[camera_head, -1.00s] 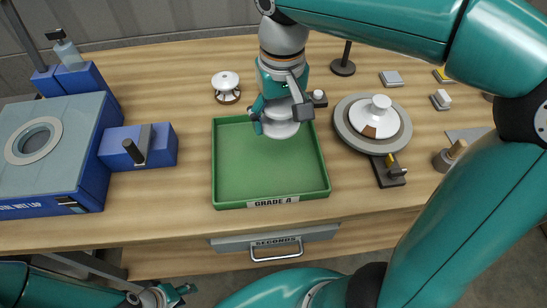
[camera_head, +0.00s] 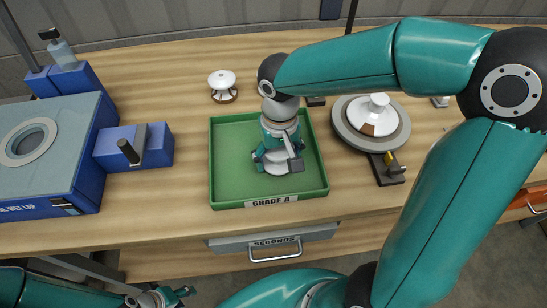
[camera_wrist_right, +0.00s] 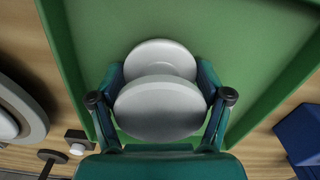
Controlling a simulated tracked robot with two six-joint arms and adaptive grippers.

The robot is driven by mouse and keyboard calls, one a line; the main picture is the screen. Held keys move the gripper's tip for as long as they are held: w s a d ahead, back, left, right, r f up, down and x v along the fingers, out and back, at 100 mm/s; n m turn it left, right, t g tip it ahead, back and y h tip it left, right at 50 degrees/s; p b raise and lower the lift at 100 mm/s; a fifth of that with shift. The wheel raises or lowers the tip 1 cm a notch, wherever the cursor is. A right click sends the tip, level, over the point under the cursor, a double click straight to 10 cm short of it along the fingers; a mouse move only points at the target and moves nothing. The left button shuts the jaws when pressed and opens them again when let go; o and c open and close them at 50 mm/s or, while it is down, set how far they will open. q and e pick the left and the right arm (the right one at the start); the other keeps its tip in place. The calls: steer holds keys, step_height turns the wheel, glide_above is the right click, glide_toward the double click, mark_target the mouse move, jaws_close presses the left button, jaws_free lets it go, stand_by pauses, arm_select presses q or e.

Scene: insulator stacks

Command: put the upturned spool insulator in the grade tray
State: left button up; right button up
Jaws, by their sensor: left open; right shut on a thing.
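A white spool insulator (camera_wrist_right: 160,110) with two round discs is held in my right gripper (camera_head: 276,160). In the wrist view, the two fingers close on it from both sides. The green grade tray (camera_head: 228,195), labelled GRADE A, lies beneath. The spool is within the tray's outline, near its middle; I cannot tell whether it touches the floor. In the head view, the gripper hides most of the spool (camera_head: 278,169). My left gripper (camera_head: 183,296) is open and empty at the bottom left, in front of the table.
A white and brown insulator (camera_head: 222,84) stands behind the tray. Another insulator (camera_head: 378,108) sits on a round grey plate (camera_head: 350,138) to the right. A blue machine (camera_head: 60,150) and blue block (camera_head: 157,145) stand left. The SECONDS drawer (camera_head: 225,245) is below the table edge.

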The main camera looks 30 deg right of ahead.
steer(key=o, duration=1.5)
step_height(320, 180, up, 12)
steer(key=shift+r+p, duration=0.1)
steer(key=shift+p, duration=0.3)
